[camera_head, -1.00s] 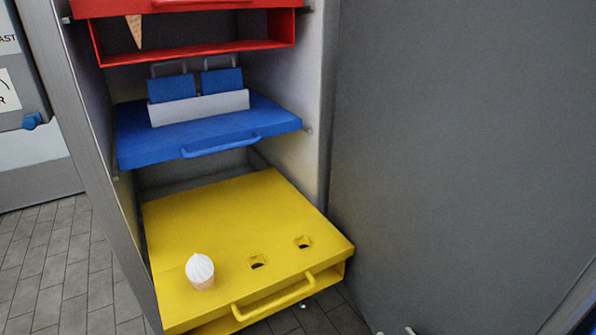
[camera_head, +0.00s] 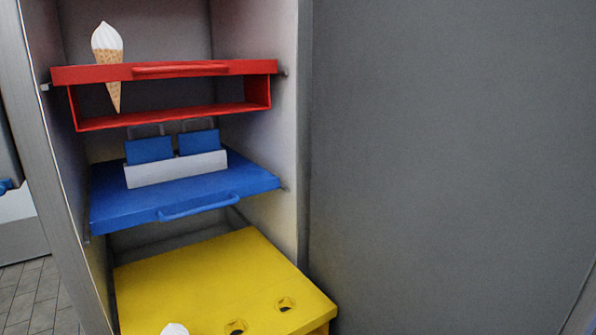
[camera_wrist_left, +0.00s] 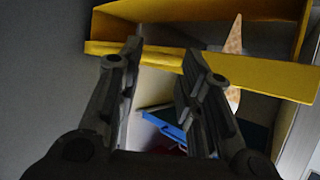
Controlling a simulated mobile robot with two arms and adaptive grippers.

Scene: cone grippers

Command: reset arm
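My left gripper (camera_wrist_left: 163,50) shows in the left wrist view with its two fingers apart and nothing between them. Its fingertips point toward the yellow shelf (camera_wrist_left: 165,53), which appears at the top of that view. An ice cream cone (camera_wrist_left: 234,42) set in the yellow shelf is to the right of the fingers, apart from them. Neither gripper shows in the head view, and my right gripper is not in any frame.
In the head view, a red shelf (camera_head: 185,71) holds an ice cream cone (camera_head: 108,62). Below are a blue shelf (camera_head: 215,185) with blue blocks behind a white strip, and the yellow shelf (camera_head: 200,275) with empty holes. A grey wall (camera_head: 440,150) stands at right.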

